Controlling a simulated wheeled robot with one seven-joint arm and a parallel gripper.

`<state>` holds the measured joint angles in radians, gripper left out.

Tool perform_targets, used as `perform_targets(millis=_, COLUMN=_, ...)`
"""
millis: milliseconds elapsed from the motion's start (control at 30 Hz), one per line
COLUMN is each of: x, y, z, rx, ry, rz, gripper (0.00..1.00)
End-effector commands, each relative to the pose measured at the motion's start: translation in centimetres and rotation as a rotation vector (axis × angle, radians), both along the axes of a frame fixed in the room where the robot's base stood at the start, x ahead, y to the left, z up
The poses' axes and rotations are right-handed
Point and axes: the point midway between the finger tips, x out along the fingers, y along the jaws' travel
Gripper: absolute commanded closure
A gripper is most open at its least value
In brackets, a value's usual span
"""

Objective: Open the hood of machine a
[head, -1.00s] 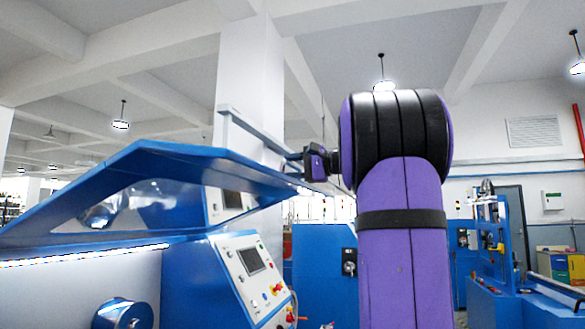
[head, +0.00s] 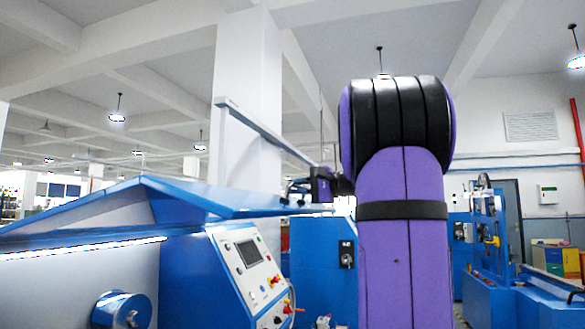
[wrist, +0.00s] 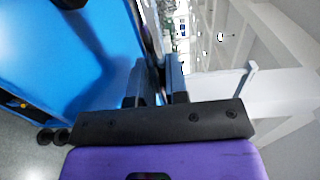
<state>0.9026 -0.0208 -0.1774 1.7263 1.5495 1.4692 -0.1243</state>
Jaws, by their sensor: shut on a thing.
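The blue hood (head: 185,205) of the machine at the left of the head view stands out to the right above the machine's body, with its front panel seen nearly edge-on. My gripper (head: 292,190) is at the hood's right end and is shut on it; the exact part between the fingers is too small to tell. In the wrist view, the two dark fingers of my gripper (wrist: 156,78) are close together beside the blue surface of the hood (wrist: 85,60). My purple arm hides what lies behind it.
A control panel (head: 250,270) with a screen and buttons is below the hood. A blue cabinet (head: 322,265) stands behind, left of my arm. Another blue machine (head: 487,240) is at the right. A white pillar (head: 245,150) and a thin rail (head: 265,130) are behind the hood.

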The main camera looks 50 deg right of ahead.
Motion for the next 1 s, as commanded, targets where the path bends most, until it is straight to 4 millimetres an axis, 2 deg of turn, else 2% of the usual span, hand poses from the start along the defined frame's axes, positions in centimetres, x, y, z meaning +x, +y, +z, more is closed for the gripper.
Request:
perform_targets(millis=33, x=-0.1, y=-0.1, z=-1.1, rx=0.004, ry=0.003, rz=0.000, gripper=1.00)
perform_targets(millis=167, x=-0.5, y=-0.2, z=-2.5, rx=0.002, ry=0.002, rz=0.000, gripper=1.00)
perform_targets(millis=467, x=-0.6, y=-0.2, z=-2.7, rx=0.001, ry=0.000, rz=0.000, gripper=1.00)
perform_targets(millis=500, x=-0.6, y=-0.2, z=-2.7, rx=0.001, ry=0.000, rz=0.000, gripper=0.83)
perform_targets(millis=600, x=-0.6, y=-0.2, z=-2.6, rx=0.001, ry=0.000, rz=0.000, gripper=0.60)
perform_targets(millis=1000, x=-0.6, y=-0.2, z=-2.6, rx=0.001, ry=0.000, rz=0.000, gripper=0.60)
